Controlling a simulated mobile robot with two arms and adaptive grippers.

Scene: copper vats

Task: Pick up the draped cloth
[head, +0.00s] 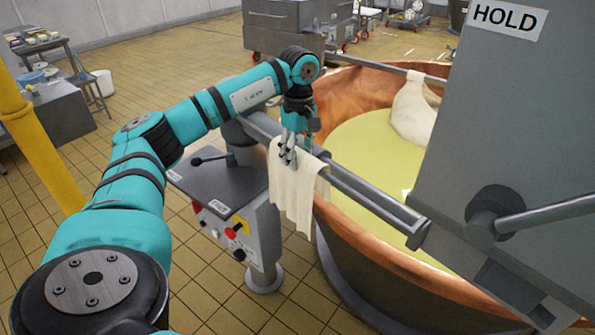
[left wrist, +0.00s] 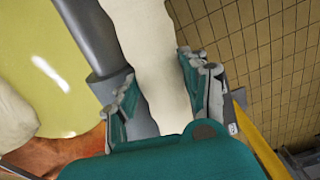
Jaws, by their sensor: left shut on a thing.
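The cream draped cloth (head: 297,193) hangs over the grey rail at the near left rim of the copper vat. My left gripper (head: 288,152) comes down on it from above and is shut on its upper part at the rail. In the left wrist view the cloth (left wrist: 150,50) runs between the two fingers of the left gripper (left wrist: 155,95). The cloth's lower part hangs free beside the vat's outer wall. My right gripper is not in view.
The copper vat (head: 345,240) holds yellow liquid (head: 370,150). A grey rail (head: 365,192) crosses it. Another cream cloth bundle (head: 413,110) hangs at the far rail. A control box (head: 235,225) with a lever stands left of the cloth. A grey panel marked HOLD (head: 490,110) blocks the right.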

